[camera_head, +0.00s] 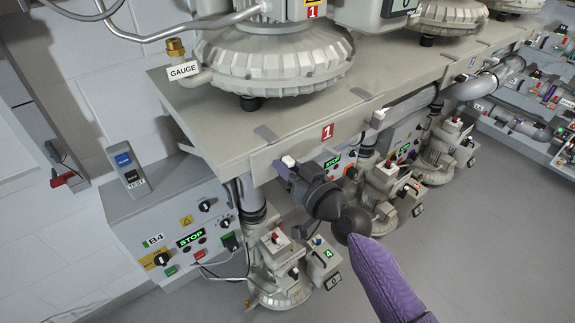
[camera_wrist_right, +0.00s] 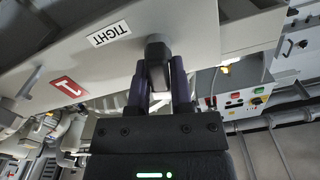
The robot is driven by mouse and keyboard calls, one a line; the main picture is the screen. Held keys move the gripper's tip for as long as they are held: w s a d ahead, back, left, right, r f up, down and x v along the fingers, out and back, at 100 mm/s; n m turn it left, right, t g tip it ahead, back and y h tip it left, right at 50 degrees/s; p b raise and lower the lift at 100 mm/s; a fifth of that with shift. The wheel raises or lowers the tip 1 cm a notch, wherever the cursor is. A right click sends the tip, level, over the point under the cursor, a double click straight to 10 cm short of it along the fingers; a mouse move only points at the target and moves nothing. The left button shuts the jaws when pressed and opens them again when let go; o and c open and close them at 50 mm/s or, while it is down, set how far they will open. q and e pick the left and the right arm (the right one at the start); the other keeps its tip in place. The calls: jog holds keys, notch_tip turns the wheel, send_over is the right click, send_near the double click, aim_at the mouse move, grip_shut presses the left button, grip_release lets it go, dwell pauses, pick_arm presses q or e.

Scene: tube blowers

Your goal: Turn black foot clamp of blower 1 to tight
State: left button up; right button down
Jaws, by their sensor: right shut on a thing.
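Blower 1 (camera_head: 270,55) stands on the beige bench, with a black foot (camera_head: 250,103) under its ribbed base. My right gripper (camera_head: 284,170) is at the bench's front edge, left of the red 1 label, its arm coming up from the lower right. In the right wrist view its two purple fingers (camera_wrist_right: 158,82) are shut on the dark foot clamp (camera_wrist_right: 155,48). The clamp's head sticks out past the fingertips, close to the white TIGHT label (camera_wrist_right: 109,34). In the head view the gripper mostly hides the clamp. My left gripper is not in view.
The bench (camera_head: 215,125) runs to the upper right with more blowers on it. Below it stand a control box (camera_head: 180,225) with knobs and a green STOP sign, and pale pump units (camera_head: 280,270). A GAUGE tag (camera_head: 184,70) hangs at left. The floor at right is clear.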

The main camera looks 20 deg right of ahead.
jog(key=m, duration=0.4)
jog(key=shift+d+f, duration=0.1)
jog(key=shift+d, duration=0.1)
jog(key=m, duration=0.3)
jog(key=shift+w+d+f+m, duration=0.15)
jog(key=shift+m, duration=0.15)
jog(key=m, duration=0.4)
jog(key=shift+d+f, duration=0.1)
jog(key=shift+f, duration=0.15)
jog(key=shift+f+m, duration=0.15)
jog(key=shift+m, duration=1.55)
jog(key=c, duration=0.6)
grip_release()
